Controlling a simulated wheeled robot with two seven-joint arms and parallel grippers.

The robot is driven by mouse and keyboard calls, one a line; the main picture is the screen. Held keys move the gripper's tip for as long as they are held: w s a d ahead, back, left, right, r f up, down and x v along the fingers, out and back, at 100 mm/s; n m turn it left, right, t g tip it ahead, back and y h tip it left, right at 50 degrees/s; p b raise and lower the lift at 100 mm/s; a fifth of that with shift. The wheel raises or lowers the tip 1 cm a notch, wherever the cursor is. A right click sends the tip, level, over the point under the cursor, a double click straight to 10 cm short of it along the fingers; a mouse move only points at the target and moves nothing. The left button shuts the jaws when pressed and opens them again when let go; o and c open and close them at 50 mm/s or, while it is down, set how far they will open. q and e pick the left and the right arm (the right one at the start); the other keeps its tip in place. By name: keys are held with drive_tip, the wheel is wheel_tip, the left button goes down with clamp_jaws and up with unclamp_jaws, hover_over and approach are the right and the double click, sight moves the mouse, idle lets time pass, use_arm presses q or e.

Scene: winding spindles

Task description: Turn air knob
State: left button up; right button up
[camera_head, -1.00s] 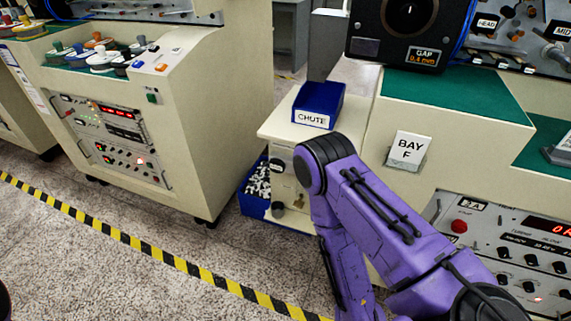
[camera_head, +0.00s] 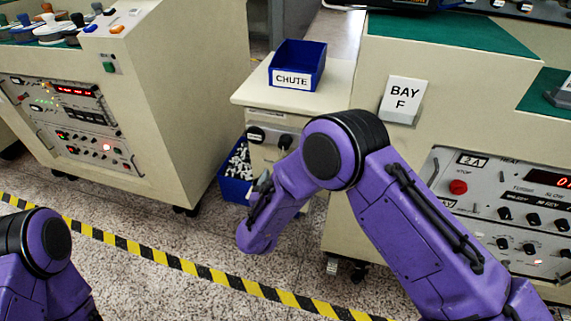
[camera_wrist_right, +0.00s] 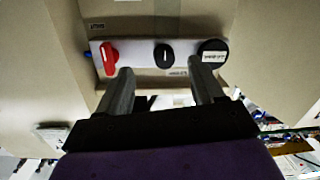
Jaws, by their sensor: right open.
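In the right wrist view a pale control strip on a beige cabinet carries a red knob (camera_wrist_right: 109,55), a black knob (camera_wrist_right: 163,55) with a white mark, and a round black part (camera_wrist_right: 212,52) with a white label. I cannot read which one is the air knob. My right gripper (camera_wrist_right: 161,75) is open and empty, its two fingers pointing at the strip, with the black knob between their lines. Contact is not visible. In the head view the black knob (camera_head: 286,141) and the labelled round part (camera_head: 256,134) show on the chute cabinet; my right arm hides the red knob. My left gripper is out of view.
A blue CHUTE bin (camera_head: 297,66) stands on the cabinet (camera_head: 245,95). A blue crate (camera_head: 233,189) of small parts sits on the floor to the left. The BAY F console (camera_head: 350,85) is at right, another console (camera_head: 180,95) at left. Yellow-black tape (camera_head: 150,250) crosses the floor.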

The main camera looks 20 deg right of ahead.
sight(283, 146)
drive_tip(key=shift+m+h, duration=0.3)
drive_tip(key=shift+h, duration=0.3)
drive_tip(key=w+d, duration=0.1)
drive_tip(key=w, duration=0.2)
drive_tip(key=w+d+r, duration=0.1)
drive_tip(key=w+d, duration=0.1)
drive_tip(key=w, duration=0.1)
drive_tip(key=w+d+r, duration=0.1)
drive_tip(key=w, duration=0.2)
drive_tip(key=shift+w+d+r+b, duration=0.2)
drive_tip(key=shift+w+d+b, duration=0.15)
drive_tip(key=shift+w+d, duration=0.05)
drive_tip(key=c, duration=1.1)
